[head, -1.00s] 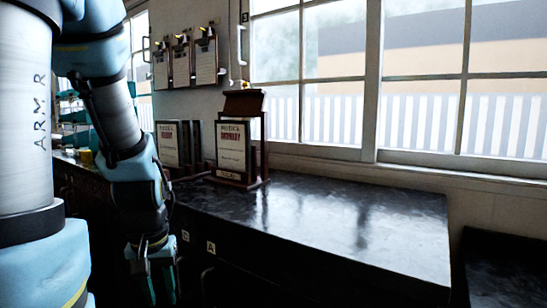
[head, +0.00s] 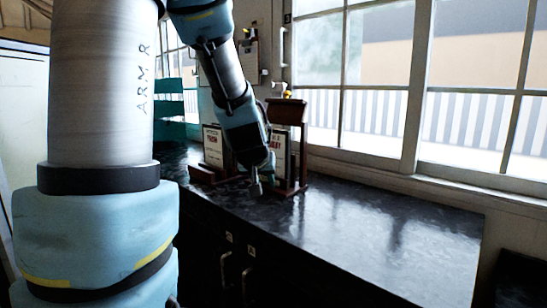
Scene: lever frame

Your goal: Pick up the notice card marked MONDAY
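Two white notice cards with red lettering stand in dark wooden frames on the black counter. The left card (head: 213,147) is mostly in view. The right card (head: 279,155) is partly hidden behind my arm. I cannot read either heading well enough to tell which says MONDAY. My gripper (head: 257,188) points down just in front of the right stand, low over the counter. It is small and dark, so I cannot see whether its fingers are open or shut. No card shows in it.
The black counter (head: 370,240) is clear to the right of the stands, under the window. A clipboard (head: 248,60) hangs on the wall behind. Cabinet handles (head: 225,270) stick out below the counter's front edge. A teal rack (head: 172,105) stands at the far left.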

